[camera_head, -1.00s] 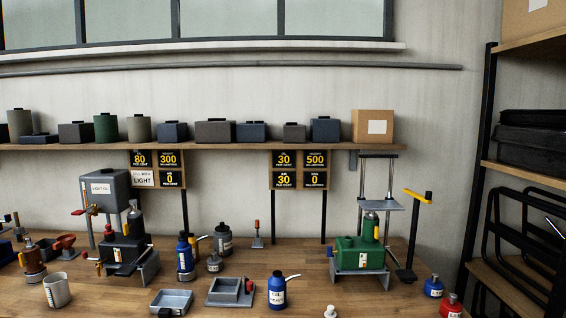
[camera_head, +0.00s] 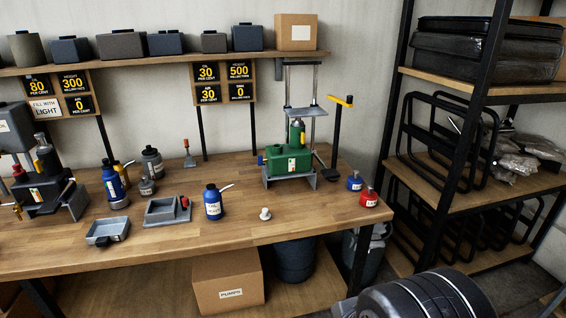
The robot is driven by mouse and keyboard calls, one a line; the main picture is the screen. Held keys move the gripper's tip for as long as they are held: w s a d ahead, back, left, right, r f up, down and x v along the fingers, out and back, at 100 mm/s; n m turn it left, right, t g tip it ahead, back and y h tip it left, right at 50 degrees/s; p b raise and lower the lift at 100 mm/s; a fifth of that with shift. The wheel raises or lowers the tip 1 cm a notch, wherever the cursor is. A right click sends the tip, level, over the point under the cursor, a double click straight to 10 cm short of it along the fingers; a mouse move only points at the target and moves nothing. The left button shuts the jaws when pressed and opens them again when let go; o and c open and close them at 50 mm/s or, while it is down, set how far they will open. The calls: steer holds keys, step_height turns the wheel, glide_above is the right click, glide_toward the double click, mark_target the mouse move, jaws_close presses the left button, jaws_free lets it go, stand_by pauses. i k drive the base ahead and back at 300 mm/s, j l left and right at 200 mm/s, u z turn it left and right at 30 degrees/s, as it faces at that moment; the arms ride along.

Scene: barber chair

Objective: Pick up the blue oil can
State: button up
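A blue oil can (camera_head: 213,204) with a white label and a pale spout pointing right stands upright near the front of the wooden workbench (camera_head: 255,231). Its label text is too small to read surely. A taller blue container (camera_head: 112,187) stands further left at the back, and a small blue bottle (camera_head: 355,182) stands at the bench's right end. My gripper is not in view.
Left of the can are a grey block with a square hollow (camera_head: 161,213) and a grey tray (camera_head: 106,231). A small white piece (camera_head: 265,214) stands to its right. A green machine (camera_head: 288,160) and a red bottle (camera_head: 369,197) stand further right. Shelving (camera_head: 455,185) is at right.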

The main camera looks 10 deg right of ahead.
mark_target(212, 198)
steer(key=i+u, duration=0.4)
steer(key=i+l+u, duration=0.5)
steer(key=i+u, duration=0.25)
steer(key=k, duration=0.1)
